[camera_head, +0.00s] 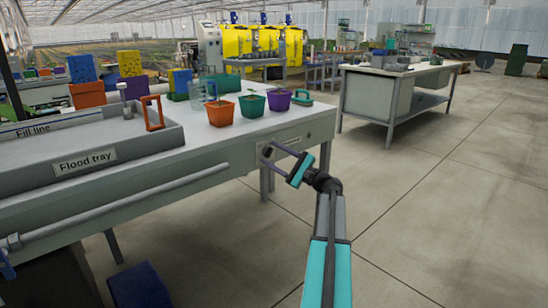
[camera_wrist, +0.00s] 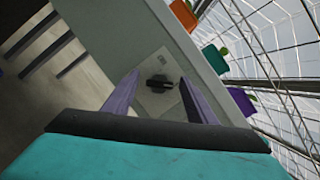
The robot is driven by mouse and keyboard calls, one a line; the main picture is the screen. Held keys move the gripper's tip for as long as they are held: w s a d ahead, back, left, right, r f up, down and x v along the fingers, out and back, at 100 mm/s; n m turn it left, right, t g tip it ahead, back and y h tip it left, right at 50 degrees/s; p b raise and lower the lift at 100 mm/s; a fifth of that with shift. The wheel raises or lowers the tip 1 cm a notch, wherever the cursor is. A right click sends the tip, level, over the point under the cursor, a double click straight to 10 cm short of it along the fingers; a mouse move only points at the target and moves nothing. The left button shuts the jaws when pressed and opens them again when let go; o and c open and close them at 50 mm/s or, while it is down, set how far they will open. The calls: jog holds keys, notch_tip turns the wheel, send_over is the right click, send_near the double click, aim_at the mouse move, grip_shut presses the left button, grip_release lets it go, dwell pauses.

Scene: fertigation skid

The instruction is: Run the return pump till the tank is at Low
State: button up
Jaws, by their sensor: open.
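A pale plate (camera_head: 308,137) with a dark knob or switch is set in the front of the bench. In the wrist view, the black knob (camera_wrist: 160,84) sits on the plate (camera_wrist: 152,102), between my fingers in the picture. My gripper (camera_head: 269,152) is open in front of it, and its purple fingers also show in the wrist view (camera_wrist: 158,77). I cannot tell whether they touch the knob. The flood tray (camera_head: 128,143) sits on the bench at the left, with a "Fill line" label on it. I cannot make out a tank level or a "Low" mark.
Orange (camera_head: 221,113), green (camera_head: 252,105) and purple (camera_head: 279,99) pots stand on the bench (camera_head: 200,140) above the plate. A pipe (camera_head: 130,205) runs along its front. A blue box (camera_head: 140,287) lies below. The floor at right is clear, with another bench (camera_head: 375,95) behind.

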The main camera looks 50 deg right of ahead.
jog(key=c, duration=1.1)
jog(key=shift+d, duration=0.1)
